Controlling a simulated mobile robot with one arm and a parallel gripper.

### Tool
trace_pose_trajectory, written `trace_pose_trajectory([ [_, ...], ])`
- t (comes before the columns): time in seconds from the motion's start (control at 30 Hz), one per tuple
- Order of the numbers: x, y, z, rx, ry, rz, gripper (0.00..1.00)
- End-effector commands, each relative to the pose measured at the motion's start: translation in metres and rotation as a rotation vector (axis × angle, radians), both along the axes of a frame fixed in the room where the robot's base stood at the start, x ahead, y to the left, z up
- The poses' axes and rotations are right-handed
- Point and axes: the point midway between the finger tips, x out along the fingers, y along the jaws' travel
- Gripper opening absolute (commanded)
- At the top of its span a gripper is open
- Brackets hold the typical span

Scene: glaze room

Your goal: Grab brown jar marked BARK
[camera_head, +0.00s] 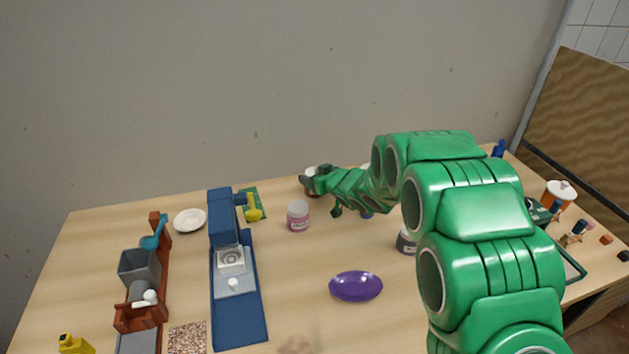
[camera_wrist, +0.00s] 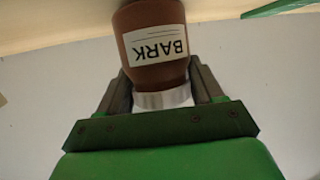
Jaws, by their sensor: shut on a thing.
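The brown jar marked BARK (camera_wrist: 153,45) fills the upper middle of the wrist view, its label upside down there and its white lid (camera_wrist: 163,99) towards my palm. My gripper (camera_wrist: 160,82) has a finger on each side of the jar near the lid and is shut on it. In the head view my gripper (camera_head: 309,182) is at the far side of the table, and the jar is mostly hidden behind it. I cannot tell whether the jar touches the table.
A pink-labelled jar (camera_head: 298,217) stands just left of my gripper. A dark-labelled jar (camera_head: 405,243) is partly behind my arm. A purple dish (camera_head: 356,286), a blue machine (camera_head: 237,300) and a white plate (camera_head: 190,221) are on the table (camera_head: 300,262). A wall rises behind.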

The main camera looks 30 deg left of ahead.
Motion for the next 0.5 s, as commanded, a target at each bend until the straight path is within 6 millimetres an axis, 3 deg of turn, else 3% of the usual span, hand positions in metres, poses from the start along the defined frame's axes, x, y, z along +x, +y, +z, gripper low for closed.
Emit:
trace_pose_trajectory([
  [0.2, 0.000, 0.000, 0.030, 0.004, -0.006, 0.000, 0.25],
  [0.5, -0.021, -0.018, 0.062, 0.003, -0.004, 0.000, 0.25],
])
